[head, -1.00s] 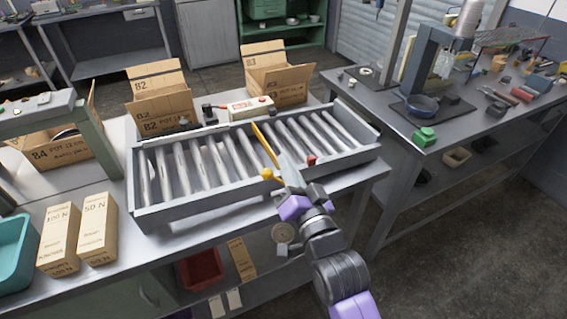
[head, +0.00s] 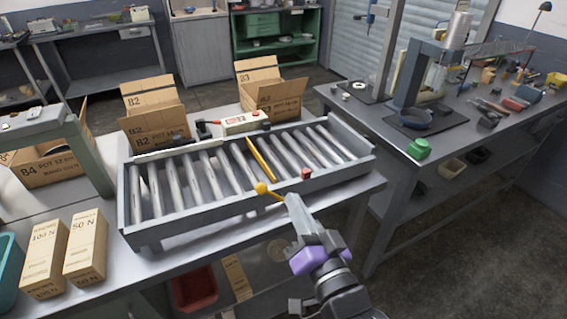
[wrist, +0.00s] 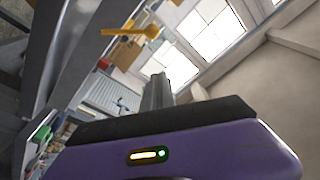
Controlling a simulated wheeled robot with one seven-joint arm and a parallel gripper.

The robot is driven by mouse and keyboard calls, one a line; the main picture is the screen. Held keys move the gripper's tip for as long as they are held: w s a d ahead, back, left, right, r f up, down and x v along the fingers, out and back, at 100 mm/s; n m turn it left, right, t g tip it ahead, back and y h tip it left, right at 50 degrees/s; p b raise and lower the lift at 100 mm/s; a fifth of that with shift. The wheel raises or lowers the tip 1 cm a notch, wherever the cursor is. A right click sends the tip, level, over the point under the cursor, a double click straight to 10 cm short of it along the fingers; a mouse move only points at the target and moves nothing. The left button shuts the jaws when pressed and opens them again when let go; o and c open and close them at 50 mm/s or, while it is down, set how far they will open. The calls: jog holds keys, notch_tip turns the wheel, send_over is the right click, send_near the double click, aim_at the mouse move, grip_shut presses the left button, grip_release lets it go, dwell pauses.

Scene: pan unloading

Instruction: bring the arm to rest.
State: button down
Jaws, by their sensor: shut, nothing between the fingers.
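My gripper (head: 292,203) is at the front side of the roller conveyor (head: 147,238), at the lower middle of the head view. Its grey fingers are together and empty, pointing up toward the conveyor; the purple body is below them. In the wrist view the shut fingers (wrist: 157,92) stand up beyond the purple housing. A yellow ball-ended lever (head: 262,188) on the conveyor's front rail lies just left of the fingertips in the head view. It also shows in the wrist view (wrist: 150,31), apart from the fingers.
A yellow bar (head: 261,160) lies across the rollers, with a red knob (head: 306,174) near it. Open cartons (head: 153,112) stand behind the conveyor, and two weight boxes (head: 87,245) at left. A bench (head: 382,133) with a press stands right. Floor (head: 450,260) at lower right is clear.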

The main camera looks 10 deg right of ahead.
jog(key=s+d+f+n+g+h, duration=0.1)
jog(key=s+d+f, duration=0.2)
jog(key=s, duration=0.9)
jog(key=s+d+f+n+g+h, duration=0.1)
jog(key=s+d, duration=0.3)
jog(key=s, duration=0.8)
jog(key=s+d+f+n+g+h, duration=0.2)
jog(key=s+d+f, duration=0.2)
jog(key=s, duration=0.8)
jog(key=shift+d+f+n, duration=0.3)
jog(key=shift+d+f, duration=0.05)
